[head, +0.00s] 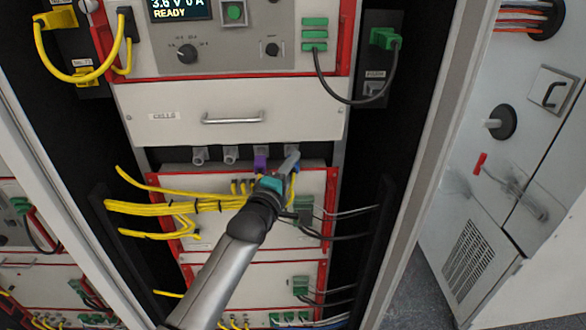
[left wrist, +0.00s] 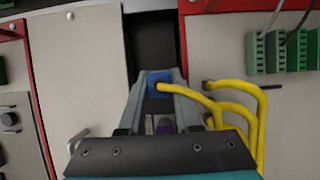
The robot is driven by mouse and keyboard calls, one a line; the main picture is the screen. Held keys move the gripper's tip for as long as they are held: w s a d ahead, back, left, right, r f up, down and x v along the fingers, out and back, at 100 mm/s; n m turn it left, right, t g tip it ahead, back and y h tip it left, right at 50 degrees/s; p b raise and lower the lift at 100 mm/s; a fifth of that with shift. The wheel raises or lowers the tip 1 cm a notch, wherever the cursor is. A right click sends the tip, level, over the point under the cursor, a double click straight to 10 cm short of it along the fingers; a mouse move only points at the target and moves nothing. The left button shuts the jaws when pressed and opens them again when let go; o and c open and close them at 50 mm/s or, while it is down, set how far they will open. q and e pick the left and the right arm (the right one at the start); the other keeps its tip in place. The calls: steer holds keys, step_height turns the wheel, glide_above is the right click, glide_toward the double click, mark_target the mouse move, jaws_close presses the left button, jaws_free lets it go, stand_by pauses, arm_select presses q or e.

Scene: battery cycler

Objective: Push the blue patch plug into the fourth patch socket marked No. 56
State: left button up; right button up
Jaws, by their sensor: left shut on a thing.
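My left gripper (head: 292,162) is at the right end of the row of patch sockets under the drawer. In the left wrist view its fingers (left wrist: 160,85) are shut on the blue patch plug (left wrist: 160,80), with a yellow cable running from it to the right. In the head view the gripper mostly covers the plug. Two grey sockets (head: 200,156) (head: 231,154) show at the left of the row, and a purple plug (head: 261,163) is at the third place. The fourth socket is hidden behind my gripper, so I cannot tell how deep the plug sits. No number 56 is readable.
Yellow cables (head: 150,208) run in a bundle just below and left of my gripper. The drawer (head: 170,128) with a metal handle (head: 232,118) is directly above the row. Green connectors (head: 303,206) with dark cables are close below right.

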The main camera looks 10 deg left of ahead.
arm_select(q)
steer(key=o, duration=1.1)
steer(key=shift+c, duration=0.2)
steer(key=shift+s, duration=0.15)
steer(key=p+v, duration=0.1)
steer(key=v, duration=1.4)
steer(key=shift+p, duration=0.35)
steer(key=s+a+f+m+g+y+b, duration=0.1)
steer(key=s+f+m+g, duration=0.25)
steer(key=f, duration=0.95)
steer(key=s+a+f+m+g+y+b, duration=0.15)
steer(key=s+f, duration=0.35)
steer(key=f, duration=0.7)
steer(key=s+f+m+g+b, duration=0.1)
steer(key=s+f+m+g, duration=0.3)
steer(key=f, duration=0.9)
steer(key=s+f+m+g, duration=0.2)
steer(key=s+f, duration=0.4)
steer(key=s, duration=0.4)
steer(key=s+a+f+m+g+y+b, duration=0.1)
steer(key=s+f+m+g, duration=0.2)
steer(key=s, duration=0.7)
steer(key=s+a+f+m+g+b, duration=0.1)
steer(key=s+f+m, duration=0.3)
steer(key=s+f, duration=0.4)
steer(key=shift+s+f+g, duration=0.3)
steer(key=shift+s+g, duration=0.5)
steer(key=shift+s, duration=0.1)
